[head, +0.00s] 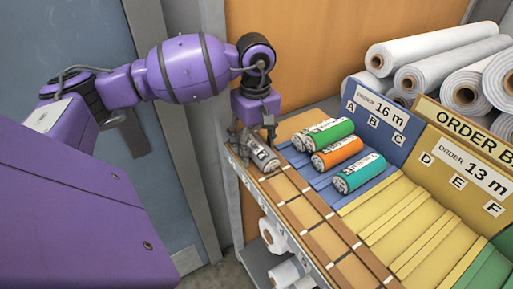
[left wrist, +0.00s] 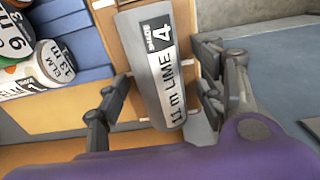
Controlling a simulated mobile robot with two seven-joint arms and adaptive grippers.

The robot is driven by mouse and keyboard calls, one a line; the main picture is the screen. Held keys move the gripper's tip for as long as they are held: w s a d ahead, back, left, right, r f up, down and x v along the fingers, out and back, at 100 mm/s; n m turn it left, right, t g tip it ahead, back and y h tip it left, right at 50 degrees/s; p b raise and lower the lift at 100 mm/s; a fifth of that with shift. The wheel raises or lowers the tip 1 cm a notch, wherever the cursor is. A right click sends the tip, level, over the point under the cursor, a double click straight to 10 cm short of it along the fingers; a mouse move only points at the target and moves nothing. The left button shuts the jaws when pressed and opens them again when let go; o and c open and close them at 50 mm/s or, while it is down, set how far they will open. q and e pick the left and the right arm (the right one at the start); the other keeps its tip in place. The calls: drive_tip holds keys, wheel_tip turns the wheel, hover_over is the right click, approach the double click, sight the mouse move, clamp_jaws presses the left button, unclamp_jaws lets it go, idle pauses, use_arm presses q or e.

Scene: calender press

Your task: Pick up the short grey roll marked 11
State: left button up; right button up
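The short grey roll (head: 262,156) lies at the far end of the brown divided strip, below my left gripper. In the left wrist view the grey roll (left wrist: 160,65) shows a label reading "11 m LIME" with shade 4. My left gripper (head: 254,133) points down over it. In the left wrist view the fingers of my left gripper (left wrist: 163,75) stand open on either side of the roll, with a gap visible on the right side. My right gripper is not in view.
A green roll (head: 331,132), an orange roll (head: 338,152) and a teal roll (head: 359,173) lie on the blue slots just right of the strip. Yellow slots (head: 405,215) beyond are empty. Large white rolls (head: 425,50) are stacked behind the order boards. A lower shelf holds white rolls (head: 285,272).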

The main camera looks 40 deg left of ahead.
use_arm(q)
drive_tip(key=c, duration=1.1)
drive_tip(key=shift+c, duration=0.7)
drive_tip(key=shift+r, duration=0.15)
